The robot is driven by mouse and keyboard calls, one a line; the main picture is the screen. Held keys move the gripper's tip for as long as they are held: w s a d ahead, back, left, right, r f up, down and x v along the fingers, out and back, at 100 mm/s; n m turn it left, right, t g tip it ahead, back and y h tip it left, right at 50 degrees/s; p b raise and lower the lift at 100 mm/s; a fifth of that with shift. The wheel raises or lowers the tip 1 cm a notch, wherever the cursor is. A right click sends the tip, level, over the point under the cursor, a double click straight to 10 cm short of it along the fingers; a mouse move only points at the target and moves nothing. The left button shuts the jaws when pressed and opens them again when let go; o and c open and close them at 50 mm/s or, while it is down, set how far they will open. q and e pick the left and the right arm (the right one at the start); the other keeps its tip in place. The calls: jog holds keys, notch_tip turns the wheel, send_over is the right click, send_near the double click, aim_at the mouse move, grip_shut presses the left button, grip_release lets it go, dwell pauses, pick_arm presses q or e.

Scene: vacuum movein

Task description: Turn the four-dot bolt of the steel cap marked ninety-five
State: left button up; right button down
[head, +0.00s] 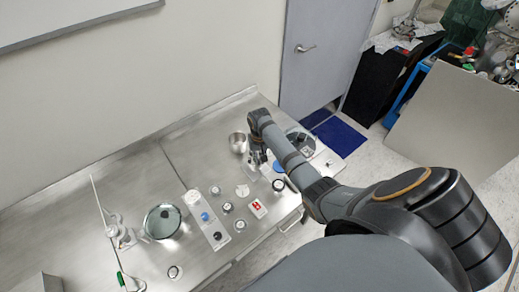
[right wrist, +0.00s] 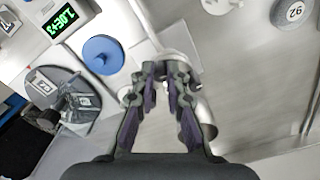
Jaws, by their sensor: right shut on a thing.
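My right gripper (head: 257,162) reaches over the right part of the steel bench. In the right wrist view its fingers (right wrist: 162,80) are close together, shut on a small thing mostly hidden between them. A pale, shiny piece (right wrist: 178,65) shows just beyond the fingertips. A grey disc (right wrist: 52,78) with small labels and a dark upright fitting lies to the left of the gripper; its marks are too small to read surely. A round piece (right wrist: 293,11) at the upper right bears a mark like 92. I cannot pick out the four-dot bolt. My left gripper is not in view.
A blue disc (right wrist: 103,54) and a green digital display (right wrist: 62,20) lie near the gripper. A steel bowl (head: 238,142) stands behind it. Several small capped items, a white strip (head: 207,222) and a round dish (head: 162,221) stand farther left. The bench's back left is clear.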

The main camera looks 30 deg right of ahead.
jog(key=shift+m, duration=0.3)
dwell(0.4)
jog(key=c, duration=1.6)
grip_release()
jog(key=shift+c, duration=0.2)
jog(key=shift+r, duration=0.1)
notch_tip(320, 180, up, 12)
jog(key=shift+w, duration=0.1)
